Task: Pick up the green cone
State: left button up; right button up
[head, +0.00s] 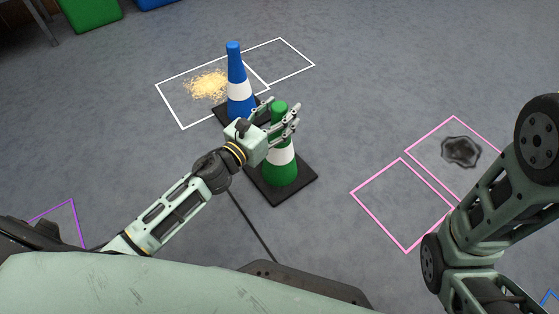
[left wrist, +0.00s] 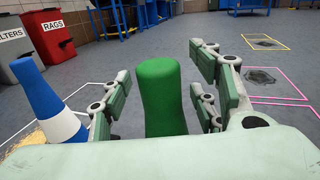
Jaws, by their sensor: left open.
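The green cone (head: 280,172) stands upright on the floor, with a white band and a dark square base (head: 296,190). My left gripper (head: 282,114) is open at the cone's upper part, with its fingers to either side of the top. In the left wrist view the green top (left wrist: 162,95) stands between the spread fingers, with gaps on both sides. The wrist hides part of the cone's left side in the head view. My right arm (head: 490,200) shows at the right, but its gripper is out of view.
A blue cone (head: 236,70) with a white band stands just behind the green one. Behind it are sand-like spillage (head: 208,85) and white floor outlines. Pink outlines (head: 400,205) and a dark stain (head: 461,151) lie to the right. Bins (left wrist: 45,40) stand far back.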

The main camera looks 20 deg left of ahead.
pick_arm(q)
jog(key=shift+w, duration=0.1)
grip_shut()
dwell(0.5)
jog(key=shift+r, duration=0.1)
